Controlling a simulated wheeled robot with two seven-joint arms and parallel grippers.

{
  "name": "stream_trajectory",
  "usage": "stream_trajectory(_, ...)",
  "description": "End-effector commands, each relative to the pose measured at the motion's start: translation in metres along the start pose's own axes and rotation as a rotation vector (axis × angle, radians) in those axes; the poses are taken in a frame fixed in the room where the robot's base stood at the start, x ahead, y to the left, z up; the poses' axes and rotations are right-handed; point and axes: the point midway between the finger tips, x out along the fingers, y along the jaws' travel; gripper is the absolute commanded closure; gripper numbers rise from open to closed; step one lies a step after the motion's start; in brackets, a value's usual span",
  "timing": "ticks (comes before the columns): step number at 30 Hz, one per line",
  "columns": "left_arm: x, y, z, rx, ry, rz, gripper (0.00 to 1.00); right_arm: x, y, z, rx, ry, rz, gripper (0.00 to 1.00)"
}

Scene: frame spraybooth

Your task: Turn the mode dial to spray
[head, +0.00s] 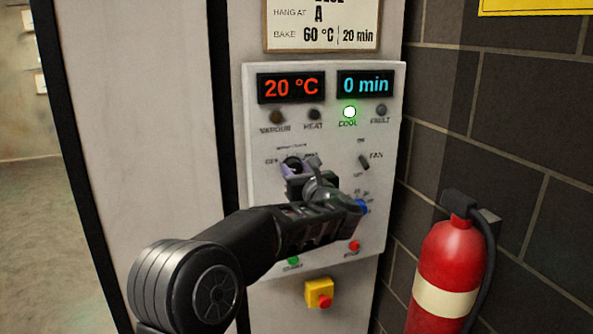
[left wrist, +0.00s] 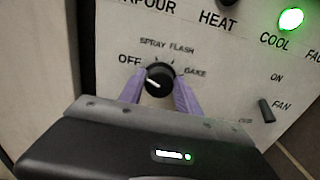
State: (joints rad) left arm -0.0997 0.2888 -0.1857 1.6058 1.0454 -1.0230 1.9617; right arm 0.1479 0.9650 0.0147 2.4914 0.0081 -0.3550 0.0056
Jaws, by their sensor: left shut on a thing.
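The mode dial (left wrist: 158,79) is a round black knob with a white pointer mark. Around it are the labels OFF, SPRAY, FLASH and BAKE. The white mark points left and slightly up, towards the OFF side. My left gripper (left wrist: 159,88) has its two purple fingers on either side of the knob and is shut on it. In the head view my left gripper (head: 299,167) is at the panel, and it largely covers the dial and some of its labels. My right gripper is in neither view.
The control panel (head: 262,220) shows 20 °C and 0 min, with the green COOL lamp (head: 349,112) lit. The fan switch (head: 364,162) is right of the dial. Below are a red button (head: 354,246) and a yellow-boxed stop button (head: 319,294). A fire extinguisher (head: 446,262) hangs at right.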

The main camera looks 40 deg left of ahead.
Motion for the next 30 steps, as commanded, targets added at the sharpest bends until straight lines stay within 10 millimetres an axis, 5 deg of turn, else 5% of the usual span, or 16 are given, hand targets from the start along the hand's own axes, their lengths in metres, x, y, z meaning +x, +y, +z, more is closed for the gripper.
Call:
stream_trajectory(5,0.000,0.000,0.000,0.000,0.000,0.000,1.00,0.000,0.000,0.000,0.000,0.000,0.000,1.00)
stream_trajectory(17,0.000,0.000,-0.002,0.056,0.000,0.000,1.00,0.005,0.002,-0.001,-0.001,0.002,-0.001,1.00)
stream_trajectory(30,0.000,-0.001,-0.002,0.351,0.000,0.000,1.00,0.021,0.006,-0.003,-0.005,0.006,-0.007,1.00)
